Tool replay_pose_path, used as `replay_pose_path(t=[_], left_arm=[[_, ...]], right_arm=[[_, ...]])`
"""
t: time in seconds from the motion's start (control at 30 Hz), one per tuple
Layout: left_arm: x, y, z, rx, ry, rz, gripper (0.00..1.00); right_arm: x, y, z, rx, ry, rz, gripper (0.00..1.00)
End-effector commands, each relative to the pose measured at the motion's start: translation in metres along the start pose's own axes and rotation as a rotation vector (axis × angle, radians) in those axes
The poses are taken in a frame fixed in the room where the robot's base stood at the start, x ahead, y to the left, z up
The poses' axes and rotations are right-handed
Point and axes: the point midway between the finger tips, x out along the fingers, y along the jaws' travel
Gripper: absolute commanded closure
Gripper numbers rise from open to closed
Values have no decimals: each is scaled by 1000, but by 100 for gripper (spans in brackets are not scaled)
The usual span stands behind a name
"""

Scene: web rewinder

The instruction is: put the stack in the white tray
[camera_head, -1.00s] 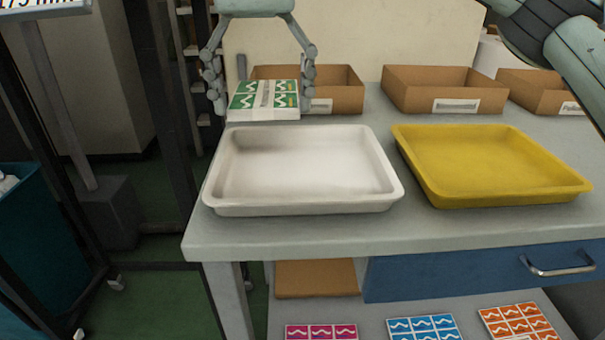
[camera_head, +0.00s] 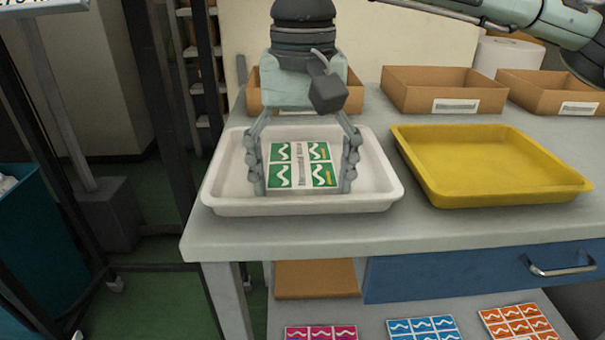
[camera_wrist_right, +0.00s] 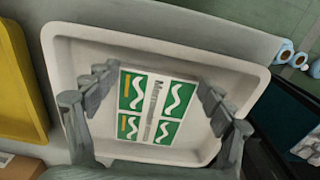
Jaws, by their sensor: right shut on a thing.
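The stack (camera_head: 301,166) has a green and white top with wave marks and a pale band across its middle. It is inside the outline of the white tray (camera_head: 225,207) in the head view. My right gripper (camera_head: 305,180) reaches down from above and is shut on the stack, one finger at each side. The right wrist view shows the stack (camera_wrist_right: 152,108) between the fingers, with the tray floor around it. I cannot tell whether the stack touches the tray floor. My left gripper is not in view.
A yellow tray (camera_head: 490,165) stands empty to the right of the white tray. Cardboard boxes (camera_head: 443,90) line the back of the table (camera_head: 330,232). Several coloured label sheets (camera_head: 423,327) lie on the shelf below. A teal bin (camera_head: 25,255) stands at left.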

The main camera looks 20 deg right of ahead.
Motion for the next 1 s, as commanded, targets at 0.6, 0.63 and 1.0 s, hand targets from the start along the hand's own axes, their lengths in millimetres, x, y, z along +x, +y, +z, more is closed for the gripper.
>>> replay_pose_path(t=[0.6,0.63,1.0], left_arm=[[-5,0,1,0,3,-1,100],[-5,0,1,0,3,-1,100],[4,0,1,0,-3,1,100]], right_arm=[[2,0,0,0,0,1,0],[1,0,0,0,0,0,0],[-44,-1,-1,0,3,-2,0]])
